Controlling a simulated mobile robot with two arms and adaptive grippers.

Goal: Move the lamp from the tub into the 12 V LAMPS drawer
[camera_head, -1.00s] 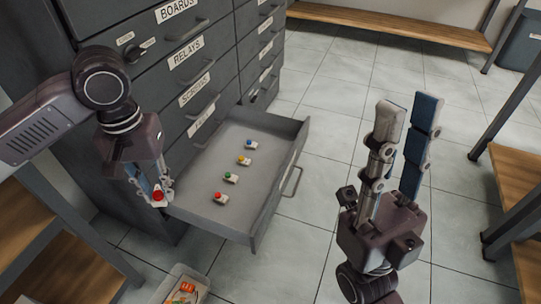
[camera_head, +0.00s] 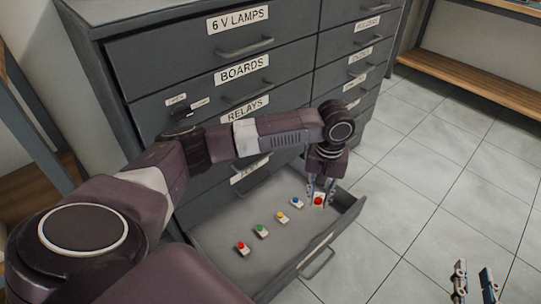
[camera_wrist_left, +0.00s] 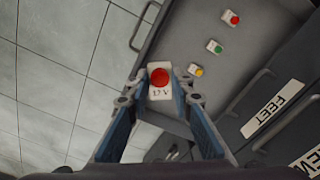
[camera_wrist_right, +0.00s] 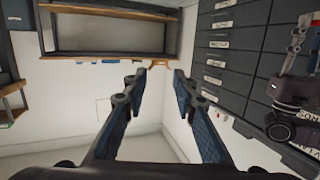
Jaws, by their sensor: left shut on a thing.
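My left gripper (camera_head: 319,191) is shut on a lamp (camera_head: 318,201) with a red dome and a white base. The lamp is over the right end of the open bottom drawer (camera_head: 215,238), to the right of a blue lamp (camera_head: 297,202). I cannot tell whether it touches the floor of the drawer. In the left wrist view the held lamp (camera_wrist_left: 160,82) shows "12 V" on its base. The drawer's own label is not visible. My right gripper (camera_head: 474,284) is open and empty over the floor. The tub is out of view.
A yellow lamp (camera_head: 282,217), a green lamp (camera_head: 261,231) and another red lamp (camera_head: 243,248) stand in a row in the drawer. The grey cabinet (camera_head: 165,75) rises behind it. A low wooden bench (camera_head: 480,85) is at right. Floor right of the drawer is clear.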

